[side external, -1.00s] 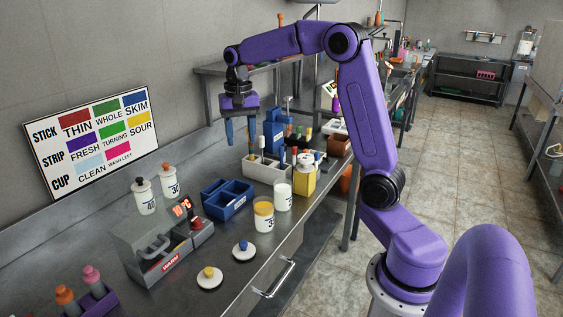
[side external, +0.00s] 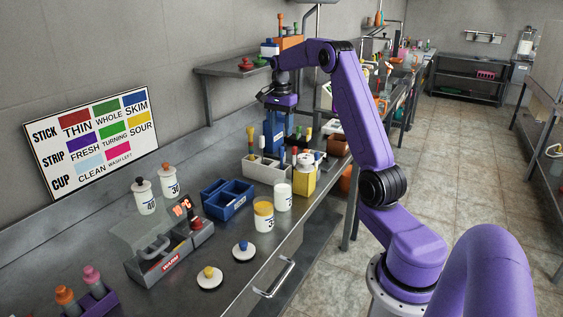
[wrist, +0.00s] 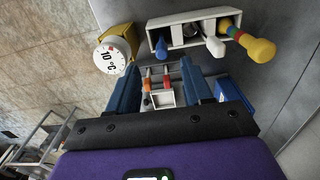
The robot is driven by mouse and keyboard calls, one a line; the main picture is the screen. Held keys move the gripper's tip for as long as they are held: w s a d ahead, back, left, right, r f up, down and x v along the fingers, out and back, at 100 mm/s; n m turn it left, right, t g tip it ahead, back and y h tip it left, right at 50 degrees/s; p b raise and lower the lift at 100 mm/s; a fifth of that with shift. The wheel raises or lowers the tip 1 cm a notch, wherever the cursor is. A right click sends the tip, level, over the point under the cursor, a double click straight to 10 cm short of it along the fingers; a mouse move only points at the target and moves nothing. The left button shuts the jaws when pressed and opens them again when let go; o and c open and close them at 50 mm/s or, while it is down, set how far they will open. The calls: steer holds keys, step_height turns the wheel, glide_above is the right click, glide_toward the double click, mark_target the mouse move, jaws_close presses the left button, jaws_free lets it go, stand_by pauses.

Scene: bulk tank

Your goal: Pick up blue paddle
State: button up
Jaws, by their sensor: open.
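My gripper (side external: 276,142) hangs fingers-down from my arm, above the back of the bench near a white rack (side external: 256,170). In the wrist view my gripper (wrist: 160,78) is open, its two blue fingers apart with nothing held between them. The white rack (wrist: 180,17) lies beyond the fingertips. A small blue piece (wrist: 160,45) stands at its left end and may be the blue paddle; its full shape is hidden. A white piece (wrist: 214,43) and a yellow handle with coloured bands (wrist: 256,46) are also at the rack.
A yellow container with a 10 °C dial (wrist: 114,51) stands close beside the rack. A blue divided bin (side external: 227,201) and white jars (side external: 283,198) stand nearer the front. A white tray with orange and red handles (wrist: 158,98) shows between the fingers.

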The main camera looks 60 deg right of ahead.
glide_above(282, 156)
steer(key=f, duration=0.6)
steer(key=shift+w+f, duration=0.1)
steer(key=shift+w, duration=0.1)
steer(key=shift+w+d+f, duration=0.1)
steer(key=shift+d+f, duration=0.1)
steer(key=shift+f, duration=1.2)
steer(key=shift+d+f, duration=0.2)
steer(key=shift+f, duration=1.15)
jaws_close()
